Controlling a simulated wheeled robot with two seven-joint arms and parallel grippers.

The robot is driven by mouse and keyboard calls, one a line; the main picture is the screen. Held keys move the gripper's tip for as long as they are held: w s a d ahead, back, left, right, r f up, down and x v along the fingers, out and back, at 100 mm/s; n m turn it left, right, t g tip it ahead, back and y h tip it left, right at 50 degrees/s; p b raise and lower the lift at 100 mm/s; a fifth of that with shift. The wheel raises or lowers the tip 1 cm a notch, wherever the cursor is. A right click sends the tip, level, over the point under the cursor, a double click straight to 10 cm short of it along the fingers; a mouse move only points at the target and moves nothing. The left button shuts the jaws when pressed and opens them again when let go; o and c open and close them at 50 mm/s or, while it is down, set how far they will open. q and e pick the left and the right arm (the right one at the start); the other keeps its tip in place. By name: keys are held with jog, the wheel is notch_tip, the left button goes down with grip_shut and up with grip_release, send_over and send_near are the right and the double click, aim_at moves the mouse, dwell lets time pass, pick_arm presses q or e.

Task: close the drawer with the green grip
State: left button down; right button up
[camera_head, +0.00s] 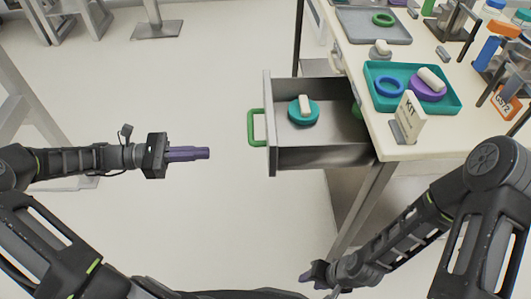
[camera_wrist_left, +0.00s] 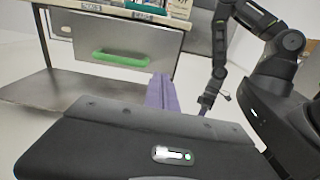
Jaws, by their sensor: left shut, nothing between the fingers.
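The grey drawer (camera_head: 325,157) is pulled out to the left from under the table in the head view. Its green grip (camera_head: 254,128) is on the drawer's left-facing front. Inside lies a teal round piece (camera_head: 296,113) with a white block on it. In the left wrist view the drawer front (camera_wrist_left: 150,41) and the green grip (camera_wrist_left: 120,59) face me. My left gripper (camera_head: 208,153) is shut and empty, to the left of the grip and apart from it. Its purple fingers (camera_wrist_left: 162,92) also show in the wrist view. My right gripper (camera_head: 308,275) is low in the head view, its fingers small and unclear.
The table (camera_head: 425,142) holds a teal tray (camera_head: 456,104) with blue and purple round pieces, a KIT card (camera_head: 408,117), a grey tray (camera_head: 372,27) and bottles at the right. Open floor (camera_head: 225,80) lies left of the drawer.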

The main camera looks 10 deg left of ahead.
pick_arm(q)
jog(key=shift+s+r+g, duration=0.25)
jog(key=shift+s+g, duration=0.05)
jog(key=b+x, duration=0.1)
jog(key=x, duration=1.3)
jog(key=shift+d+r, duration=0.1)
jog(key=shift+r, duration=0.05)
